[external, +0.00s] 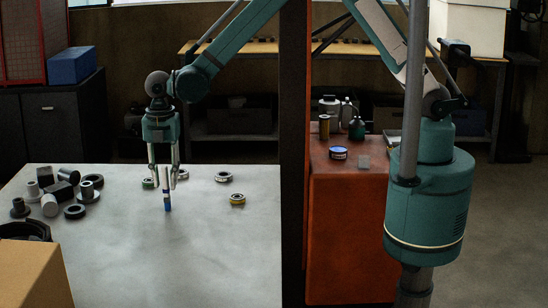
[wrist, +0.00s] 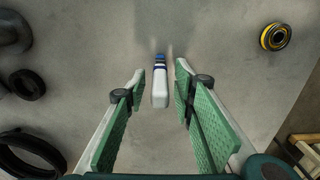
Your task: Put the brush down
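The brush (external: 167,192) is a slim piece with a blue lower end and a pale upper part, and it looks upright over the pale table (external: 130,260). In the wrist view the brush (wrist: 160,87) shows its white part toward me and its blue end away. My gripper (external: 164,186) is open, pointing down at the table. In the wrist view my gripper (wrist: 160,72) has one green-padded finger on each side of the brush, with a visible gap on both sides. Whether the brush's lower end touches the table is hard to tell.
Black and grey cylindrical parts (external: 60,190) crowd the table's left. Small round tins stand around the brush, including a yellow one (external: 237,199). A cardboard box (external: 35,275) is at the front left. The table's front middle is clear. An orange cabinet (external: 345,220) stands to the right.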

